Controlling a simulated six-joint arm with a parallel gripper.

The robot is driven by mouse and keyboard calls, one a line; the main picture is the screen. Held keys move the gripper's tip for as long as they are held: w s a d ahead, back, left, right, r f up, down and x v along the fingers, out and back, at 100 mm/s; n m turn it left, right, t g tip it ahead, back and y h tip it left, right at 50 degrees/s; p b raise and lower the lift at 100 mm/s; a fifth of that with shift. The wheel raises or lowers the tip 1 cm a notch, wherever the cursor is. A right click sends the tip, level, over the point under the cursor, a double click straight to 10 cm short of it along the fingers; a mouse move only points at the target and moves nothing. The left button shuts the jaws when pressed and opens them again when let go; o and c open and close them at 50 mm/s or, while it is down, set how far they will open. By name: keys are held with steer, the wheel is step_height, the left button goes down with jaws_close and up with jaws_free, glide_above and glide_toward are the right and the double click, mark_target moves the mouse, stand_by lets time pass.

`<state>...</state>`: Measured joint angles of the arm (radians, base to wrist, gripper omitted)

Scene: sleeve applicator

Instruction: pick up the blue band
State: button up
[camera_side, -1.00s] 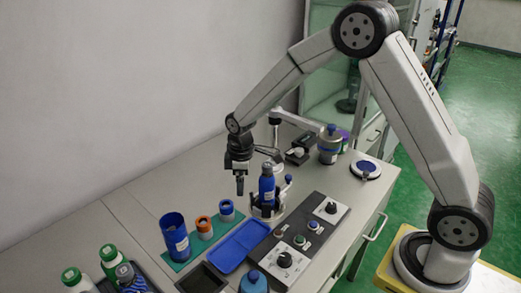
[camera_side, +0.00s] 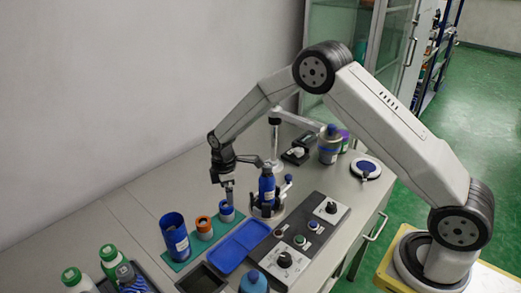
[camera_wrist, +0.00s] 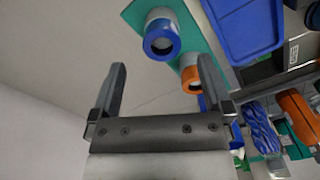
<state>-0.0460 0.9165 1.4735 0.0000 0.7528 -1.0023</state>
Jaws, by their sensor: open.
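The blue band (camera_side: 227,208) is a short ring around the top of a small pale cylinder on the green mat (camera_side: 177,264). In the wrist view the blue band (camera_wrist: 149,46) shows its open end at top centre, just beyond the fingertips and left of the orange band (camera_wrist: 190,87). My gripper (camera_side: 229,199) points down, right at the blue band in the side view and partly in front of it. In the wrist view my gripper (camera_wrist: 162,70) has its fingers wide apart with nothing between them. Contact with the band cannot be told.
The orange band (camera_side: 203,222) and a tall blue cup (camera_side: 174,235) stand nearby on the mat. A blue bottle (camera_side: 267,188) in a holder is close on the right. A blue tray (camera_side: 230,257) lies in front. Bare bench lies behind the mat.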

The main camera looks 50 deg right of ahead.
mark_target(225, 211)
steer(key=shift+f, duration=0.25)
steer(key=shift+a+f, duration=0.1)
steer(key=shift+f, duration=2.4)
steer(key=c, duration=1.3)
